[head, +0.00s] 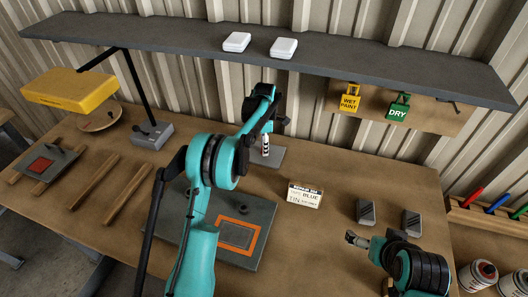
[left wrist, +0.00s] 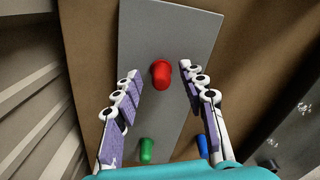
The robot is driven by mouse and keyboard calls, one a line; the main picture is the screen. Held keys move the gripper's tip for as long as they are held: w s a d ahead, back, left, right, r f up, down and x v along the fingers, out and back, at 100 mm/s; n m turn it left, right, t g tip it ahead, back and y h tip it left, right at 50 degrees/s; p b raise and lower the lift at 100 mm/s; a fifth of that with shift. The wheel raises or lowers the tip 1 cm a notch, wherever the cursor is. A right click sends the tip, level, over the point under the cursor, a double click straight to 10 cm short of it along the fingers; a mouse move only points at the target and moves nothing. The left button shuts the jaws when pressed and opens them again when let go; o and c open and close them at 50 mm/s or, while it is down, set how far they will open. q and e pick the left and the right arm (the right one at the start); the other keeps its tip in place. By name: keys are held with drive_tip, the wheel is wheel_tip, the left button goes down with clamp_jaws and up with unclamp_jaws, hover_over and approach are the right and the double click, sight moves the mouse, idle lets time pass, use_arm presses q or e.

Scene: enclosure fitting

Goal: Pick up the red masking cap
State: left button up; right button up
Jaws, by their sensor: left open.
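The red masking cap (left wrist: 161,75) stands on a grey plate (left wrist: 165,30) in the left wrist view. My left gripper (left wrist: 159,76) is open, with one finger on each side of the cap and a gap to both. In the head view, my left gripper (head: 265,146) points down over the grey plate (head: 274,158) at the back of the bench; the caps are hidden there. My right gripper (head: 357,239) is low at the right; its opening is unclear.
A grey panel (head: 262,210) with an orange outline lies in the middle of the bench. A label card (head: 304,195) and two grey blocks (head: 366,212) stand to the right. A dark shelf (head: 350,62) overhangs the back. A yellow lamp hood (head: 70,90) is at the left.

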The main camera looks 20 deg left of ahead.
use_arm(q)
drive_tip(key=shift+f, duration=0.4)
drive_tip(key=c, duration=0.8)
drive_tip(key=shift+r, duration=0.15)
